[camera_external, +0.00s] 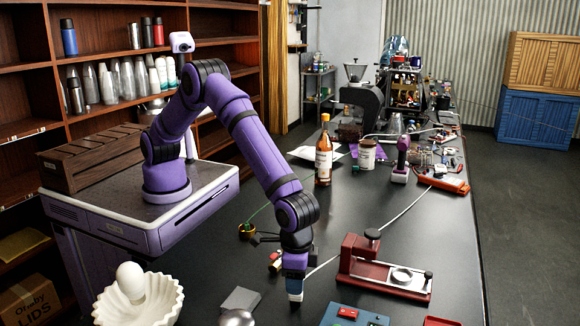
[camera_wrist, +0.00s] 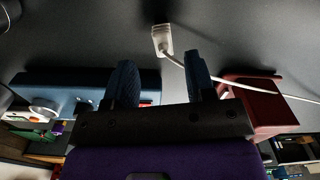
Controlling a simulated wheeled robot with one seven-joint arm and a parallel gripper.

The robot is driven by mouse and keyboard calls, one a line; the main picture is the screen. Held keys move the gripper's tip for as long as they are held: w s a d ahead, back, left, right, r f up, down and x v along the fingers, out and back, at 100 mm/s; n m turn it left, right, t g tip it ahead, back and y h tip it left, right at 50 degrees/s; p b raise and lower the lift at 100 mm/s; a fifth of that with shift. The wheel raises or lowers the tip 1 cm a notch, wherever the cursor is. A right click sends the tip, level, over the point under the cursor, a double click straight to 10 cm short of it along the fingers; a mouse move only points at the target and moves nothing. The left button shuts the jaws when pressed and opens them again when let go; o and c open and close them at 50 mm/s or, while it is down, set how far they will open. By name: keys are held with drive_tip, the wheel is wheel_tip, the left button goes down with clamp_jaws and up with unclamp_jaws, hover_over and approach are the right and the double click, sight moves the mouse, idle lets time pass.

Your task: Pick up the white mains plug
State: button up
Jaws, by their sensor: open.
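The white mains plug (camera_wrist: 162,40) lies on the dark bench top in the wrist view, just beyond my fingertips and roughly centred between them. Its white cable (camera_wrist: 245,83) runs off to the right. My gripper (camera_wrist: 159,64) is open, with a dark blue finger on each side and nothing between them. In the external view my gripper (camera_external: 295,296) points down, low over the bench. The cable (camera_external: 408,208) reaches the bench beside it there. I cannot make out the plug itself in that view, where the gripper seems to hide it.
A dark red fixture (camera_external: 385,277) stands close to the right of my gripper. A blue box (camera_external: 352,316) is at the front. A grey block (camera_external: 240,301) and a white fluted bowl (camera_external: 165,305) are to the left. A bottle (camera_external: 324,160) stands farther back.

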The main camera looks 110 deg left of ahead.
sight(296, 298)
drive_tip(key=f, duration=0.5)
drive_tip(key=shift+a+f, duration=0.1)
drive_tip(key=shift+a, duration=0.1)
clamp_jaws()
